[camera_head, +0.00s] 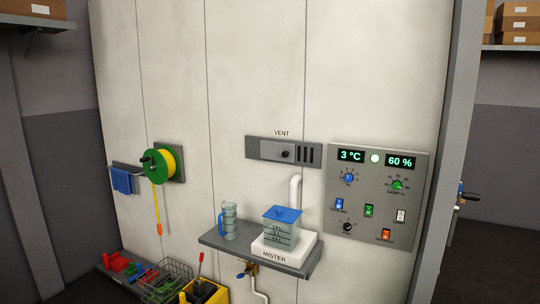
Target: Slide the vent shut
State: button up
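The vent (283,151) is a dark grey panel on the pale wall, under a small "VENT" label (282,133). A grey sliding plate (270,151) with a round black knob (285,154) covers its left and middle part. Several dark vertical slots show uncovered at the right of the panel. My gripper is not in view, and nothing touches the vent.
A control panel (378,196) with displays, knobs and switches is right of the vent. Below the vent, a shelf (225,245) holds a measuring jug (229,222) and the mister (283,235); a white pipe (296,190) rises behind it. A hose reel (158,163) hangs at the left.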

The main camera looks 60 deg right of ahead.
aim_at(285, 152)
jog(key=z, duration=0.15)
jog(key=i, duration=0.9)
jog(key=z, duration=3.35)
